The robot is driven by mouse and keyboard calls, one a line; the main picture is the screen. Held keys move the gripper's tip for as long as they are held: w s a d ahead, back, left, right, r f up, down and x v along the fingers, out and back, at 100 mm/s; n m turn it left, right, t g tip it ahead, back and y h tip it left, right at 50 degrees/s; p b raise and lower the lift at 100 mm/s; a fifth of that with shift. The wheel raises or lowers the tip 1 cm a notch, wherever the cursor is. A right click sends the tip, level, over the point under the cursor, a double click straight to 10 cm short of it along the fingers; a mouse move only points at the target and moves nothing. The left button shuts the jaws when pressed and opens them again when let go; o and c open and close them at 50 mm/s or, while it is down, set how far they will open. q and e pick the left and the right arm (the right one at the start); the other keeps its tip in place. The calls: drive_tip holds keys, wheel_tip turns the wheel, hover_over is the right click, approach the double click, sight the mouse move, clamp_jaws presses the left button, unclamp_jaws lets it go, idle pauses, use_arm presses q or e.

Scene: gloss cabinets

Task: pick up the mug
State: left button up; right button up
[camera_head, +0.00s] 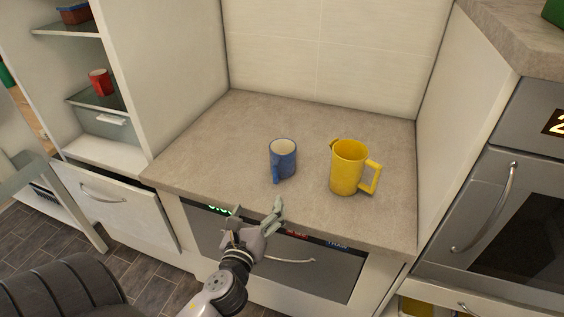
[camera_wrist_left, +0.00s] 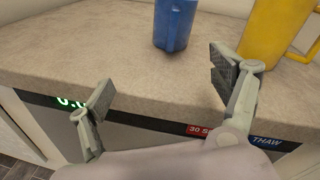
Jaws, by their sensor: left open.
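A blue mug (camera_head: 284,160) stands upright on the grey countertop (camera_head: 215,150), its handle towards the front. The mug also shows in the left wrist view (camera_wrist_left: 174,24), beyond the fingers, with its top cut off. My left gripper (camera_head: 256,213) is open and empty at the counter's front edge, in front of the mug and apart from it. In the left wrist view the fingers of my left gripper (camera_wrist_left: 165,85) are spread wide with nothing between them. My right gripper is not in view.
A yellow pitcher (camera_head: 347,168) stands just right of the mug, handle to the right. An appliance (camera_head: 318,267) with a lit display sits under the counter. A red cup (camera_head: 101,83) is on a left shelf. An oven (camera_head: 520,190) stands right. The counter left of the mug is clear.

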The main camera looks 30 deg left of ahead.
sight(276, 173)
use_arm(q)
drive_tip(key=w+m+p, duration=0.1)
drive_tip(key=w, duration=0.3)
drive_tip(key=w+a+r+m+t, duration=0.1)
drive_tip(key=w+m, duration=0.1)
drive_tip(key=w, duration=0.2)
drive_tip(key=w+a+r+m+h+p, duration=0.1)
drive_tip(key=w, duration=0.3)
drive_tip(key=shift+a+m+t+p, duration=0.25)
drive_tip(key=shift+m+t+p, duration=0.05)
drive_tip(key=shift+m, duration=0.1)
drive_tip(key=shift+f+x, duration=0.15)
drive_tip(key=shift+x, duration=1.35)
drive_tip(key=shift+f+x, duration=0.2)
drive_tip(key=shift+x, duration=1.25)
drive_tip(key=shift+a, duration=0.15)
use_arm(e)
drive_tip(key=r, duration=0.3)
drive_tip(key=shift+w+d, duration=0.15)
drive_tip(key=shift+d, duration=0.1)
use_arm(q)
drive_tip(key=shift+s, duration=0.1)
drive_tip(key=shift+c, duration=0.8)
drive_tip(key=shift+r, duration=0.15)
drive_tip(key=c, duration=1.5)
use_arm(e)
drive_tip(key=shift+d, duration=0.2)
